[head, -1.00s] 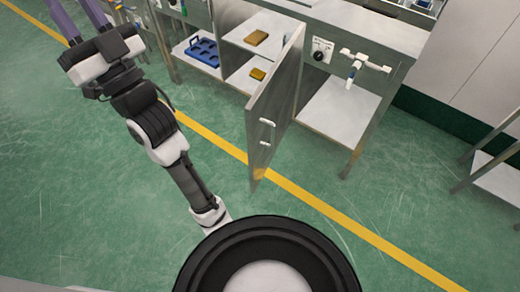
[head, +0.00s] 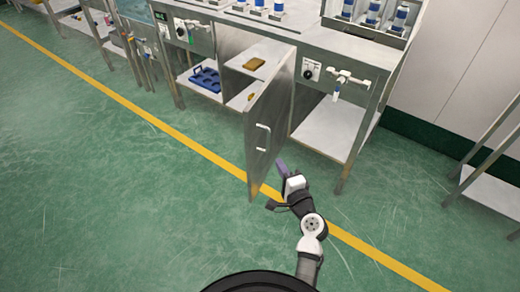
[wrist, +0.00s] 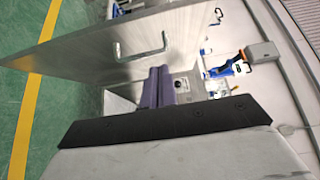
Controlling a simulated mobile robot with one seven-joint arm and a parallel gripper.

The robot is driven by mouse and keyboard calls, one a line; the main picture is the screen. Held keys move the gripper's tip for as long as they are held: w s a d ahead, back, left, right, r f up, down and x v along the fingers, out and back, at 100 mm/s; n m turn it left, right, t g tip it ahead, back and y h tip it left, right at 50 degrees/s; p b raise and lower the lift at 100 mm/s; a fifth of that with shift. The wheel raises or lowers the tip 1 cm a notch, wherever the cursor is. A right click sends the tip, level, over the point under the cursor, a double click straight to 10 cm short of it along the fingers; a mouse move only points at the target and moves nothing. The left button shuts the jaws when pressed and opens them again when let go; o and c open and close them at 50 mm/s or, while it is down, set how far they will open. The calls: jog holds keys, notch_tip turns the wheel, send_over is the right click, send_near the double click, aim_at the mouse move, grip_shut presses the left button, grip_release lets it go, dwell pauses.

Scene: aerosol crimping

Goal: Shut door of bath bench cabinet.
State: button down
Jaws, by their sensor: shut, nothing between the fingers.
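The grey metal cabinet door (head: 272,115) stands swung open, out from the bench front. Its handle face is toward my gripper, with a pale bar handle (head: 263,136) on it. In the wrist view the door (wrist: 90,55) fills the upper left and its handle (wrist: 142,42) shows whole. My gripper (head: 281,167) is on the right of the door, low and near its handle face; contact cannot be told. Its purple fingers (wrist: 158,88) are together and empty. The open cabinet (head: 254,47) has a shelf with a small brown item (head: 254,64).
A blue tray (head: 206,80) sits on the lower shelf to the left. A valve pipe (head: 345,78) and an open bay with a white shelf (head: 330,128) are right of the door. The green floor in front is clear, crossed by a yellow line (head: 150,118).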

jog(key=p, duration=0.3)
send_near(253, 133)
jog(key=w+d, duration=0.1)
jog(key=w, duration=0.3)
jog(key=shift+w+a+p, duration=0.25)
jog(key=shift+w+a, duration=0.15)
jog(key=shift+a, duration=0.35)
jog(key=shift+w+a+p, duration=0.25)
jog(key=shift+w+a, duration=0.1)
jog(key=shift+a, duration=0.45)
